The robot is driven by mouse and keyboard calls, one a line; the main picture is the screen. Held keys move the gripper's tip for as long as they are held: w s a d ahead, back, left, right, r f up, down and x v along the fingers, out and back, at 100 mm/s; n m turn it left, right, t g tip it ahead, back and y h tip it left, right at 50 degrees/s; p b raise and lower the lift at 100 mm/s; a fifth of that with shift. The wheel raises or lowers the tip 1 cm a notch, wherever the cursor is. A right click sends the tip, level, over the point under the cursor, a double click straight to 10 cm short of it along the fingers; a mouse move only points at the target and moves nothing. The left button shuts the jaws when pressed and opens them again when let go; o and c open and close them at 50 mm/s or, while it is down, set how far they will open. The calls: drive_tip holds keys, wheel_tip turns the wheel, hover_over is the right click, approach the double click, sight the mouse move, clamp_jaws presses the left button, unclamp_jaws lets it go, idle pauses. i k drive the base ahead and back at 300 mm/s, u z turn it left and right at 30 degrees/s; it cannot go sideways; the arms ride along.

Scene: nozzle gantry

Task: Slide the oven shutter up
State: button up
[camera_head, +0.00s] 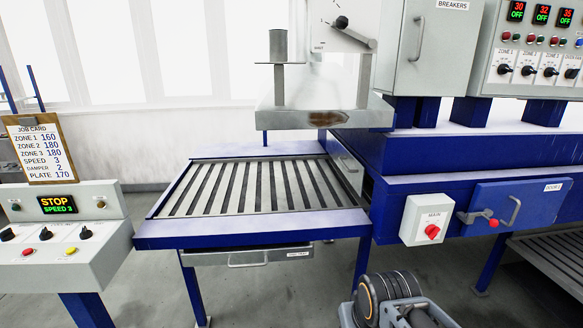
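A grey panel (349,168) stands at the right end of the slatted table, against the blue oven body (470,150). It looks like the oven shutter, and it seems to be down across the mouth. A slim handle-like edge shows on it, but it is too small to make out clearly. Part of my arm shows at the bottom, right of centre, below the table and well apart from the panel. My gripper's fingers cannot be made out.
The slatted blue table (252,186) has a clear top and a drawer (247,257) below. A grey hood (320,112) hangs above its right end. A MAIN switch box (424,220) and blue door (518,204) are at right. A control desk (70,235) stands left.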

sight(336, 157)
drive_tip(key=u, duration=0.15)
drive_tip(key=i, duration=1.65)
